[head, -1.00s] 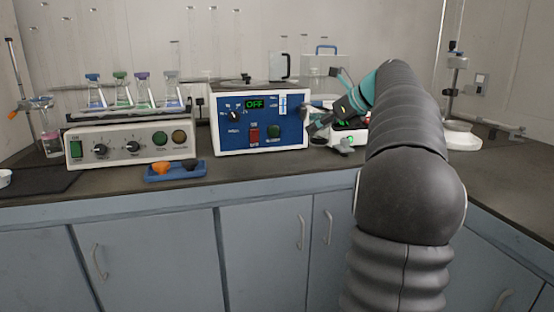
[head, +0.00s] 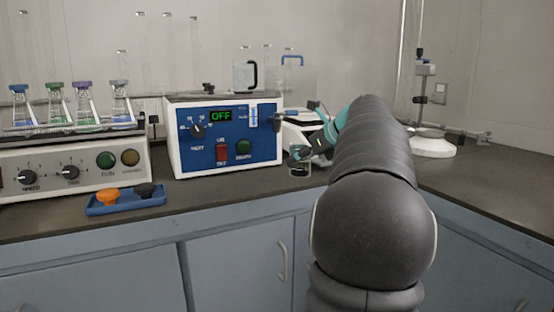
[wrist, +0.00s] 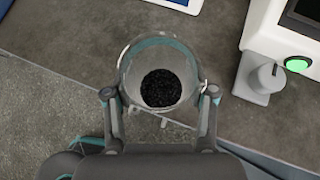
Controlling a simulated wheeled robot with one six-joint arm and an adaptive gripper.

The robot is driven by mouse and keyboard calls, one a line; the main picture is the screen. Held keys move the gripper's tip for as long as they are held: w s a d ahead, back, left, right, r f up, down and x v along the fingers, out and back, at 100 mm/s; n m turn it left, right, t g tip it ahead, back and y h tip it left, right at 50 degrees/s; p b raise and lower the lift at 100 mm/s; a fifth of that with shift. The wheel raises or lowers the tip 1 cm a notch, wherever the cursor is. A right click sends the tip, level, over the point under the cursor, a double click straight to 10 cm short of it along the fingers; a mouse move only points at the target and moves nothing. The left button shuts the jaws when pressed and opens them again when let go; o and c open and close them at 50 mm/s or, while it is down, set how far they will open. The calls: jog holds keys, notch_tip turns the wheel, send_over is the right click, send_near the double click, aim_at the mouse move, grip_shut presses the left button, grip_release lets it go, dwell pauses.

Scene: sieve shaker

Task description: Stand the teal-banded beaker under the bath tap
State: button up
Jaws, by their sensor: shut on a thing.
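My gripper (wrist: 160,94) is shut on a clear glass beaker with a teal band (wrist: 128,62), held between its two fingers. Dark granules lie in the bottom of the beaker. In the head view the beaker (head: 299,168) shows small below my gripper (head: 306,153), near the right front corner of the blue-fronted bath (head: 262,143). The bath display reads OFF. A small dark fitting (head: 279,118) at the bath's right side may be the tap; I cannot tell clearly. The beaker is apart from it. Whether the beaker touches the counter cannot be told.
A white device with a lit green button (wrist: 297,64) and a grey knob-like part (wrist: 262,80) stands right of the beaker. A blue tray (head: 126,200) and a shaker with flasks (head: 60,170) stand left. The counter's front edge runs close below the beaker.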

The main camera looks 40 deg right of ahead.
jog(key=w, duration=0.4)
jog(key=shift+w+a, duration=0.35)
jog(key=shift+w, duration=0.05)
jog(key=w, duration=0.3)
jog(key=shift+w+a, duration=0.2)
jog(key=shift+a, duration=0.1)
jog(key=shift+w+f+b, duration=0.15)
jog(key=shift+f+b, duration=0.15)
jog(key=shift+f, duration=0.4)
jog(key=shift+f, duration=0.2)
jog(key=o, duration=1.3)
jog(key=shift+r, duration=0.1)
jog(key=shift+s+r, duration=0.3)
jog(key=shift+s, duration=0.05)
jog(key=p+v, duration=0.1)
jog(key=v, duration=1)
jog(key=shift+s+p, duration=0.2)
jog(key=shift+p, duration=0.2)
